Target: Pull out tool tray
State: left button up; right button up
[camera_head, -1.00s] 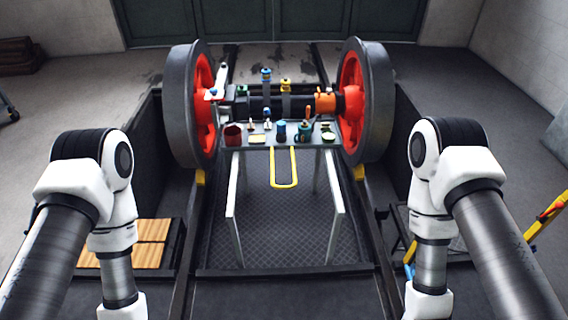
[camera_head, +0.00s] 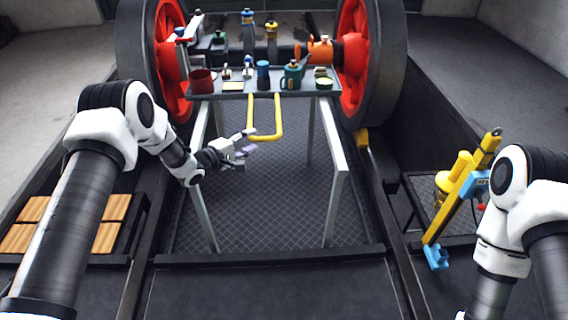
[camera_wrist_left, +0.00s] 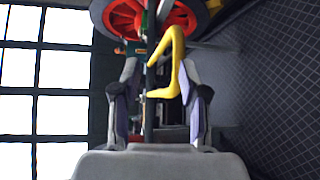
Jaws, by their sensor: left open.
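The grey tool tray (camera_head: 276,87) rests on a metal stand between two large wheels, with mugs, cans and small tools on it. A yellow loop handle (camera_head: 279,122) sticks out from its front edge. My left gripper (camera_head: 247,144) is open beside the front left corner of the handle. In the left wrist view the yellow handle (camera_wrist_left: 177,68) shows in the gap between the open fingers, seemingly just ahead of them; I cannot tell if they touch. My right gripper is out of view; only its arm shows at the right.
The stand's pale legs (camera_head: 333,165) flank the handle, one close to my left wrist. Red-hubbed wheels (camera_head: 357,58) stand on both sides. A yellow and blue tool (camera_head: 462,190) stands at the right. Wooden panels (camera_head: 105,238) lie at left. The grated floor (camera_head: 270,205) is clear.

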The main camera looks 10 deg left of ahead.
aim_at(265, 139)
pick_arm(q)
jog(key=w+d+f+b, duration=0.1)
jog(key=w, duration=0.1)
jog(key=w+f+b, duration=0.1)
jog(key=w+b, duration=0.1)
jog(key=w+d+f+b, duration=0.1)
jog(key=w+f, duration=0.1)
jog(key=shift+w+d+b, duration=0.1)
jog(key=shift+d+b, duration=0.2)
jog(key=shift+d, duration=0.05)
jog(key=shift+w+d, duration=0.1)
jog(key=shift+w, duration=0.05)
jog(key=shift+r, duration=0.1)
grip_shut()
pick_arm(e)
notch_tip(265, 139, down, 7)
